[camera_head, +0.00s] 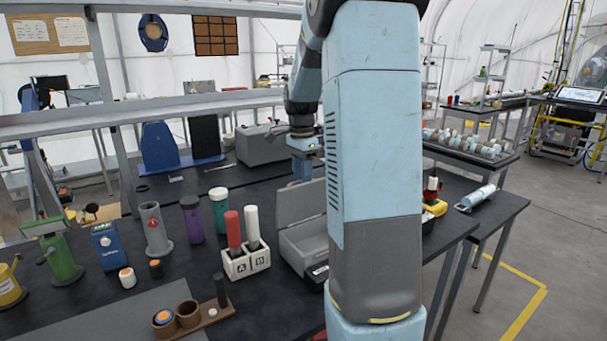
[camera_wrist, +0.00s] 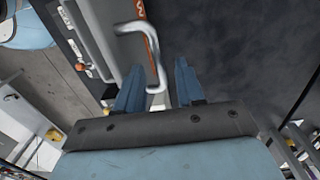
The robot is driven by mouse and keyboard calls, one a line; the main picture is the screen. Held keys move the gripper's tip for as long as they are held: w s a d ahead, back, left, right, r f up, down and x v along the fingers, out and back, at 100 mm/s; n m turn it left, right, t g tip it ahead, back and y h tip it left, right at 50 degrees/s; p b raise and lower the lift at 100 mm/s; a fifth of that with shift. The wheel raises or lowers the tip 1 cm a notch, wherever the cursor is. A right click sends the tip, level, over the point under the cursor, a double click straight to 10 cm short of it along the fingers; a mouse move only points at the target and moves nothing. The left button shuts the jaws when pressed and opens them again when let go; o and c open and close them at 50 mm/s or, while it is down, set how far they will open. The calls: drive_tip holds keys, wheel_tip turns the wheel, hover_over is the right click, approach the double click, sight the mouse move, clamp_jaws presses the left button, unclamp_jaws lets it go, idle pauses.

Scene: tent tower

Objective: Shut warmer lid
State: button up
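The warmer appears to be the grey box (camera_head: 306,243) on the dark bench, partly hidden behind my arm. Its lid (camera_head: 300,202) stands raised and tilted back. My gripper (camera_head: 302,172) points down just above and behind the raised lid's top edge. In the wrist view, my gripper's two blue fingers (camera_wrist: 157,88) are apart. A pale bent handle (camera_wrist: 153,62) reaches into the space between the fingertips, closer to the left finger. I cannot tell whether it touches either finger.
A white holder (camera_head: 246,264) with a red and a white cylinder stands left of the box. Another grey box (camera_head: 262,145) is behind. A metal shelf rail (camera_head: 140,113) crosses at the left.

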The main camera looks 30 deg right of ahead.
drive_tip(key=shift+f, duration=0.15)
drive_tip(key=shift+c, duration=0.2)
clamp_jaws()
idle(0.3)
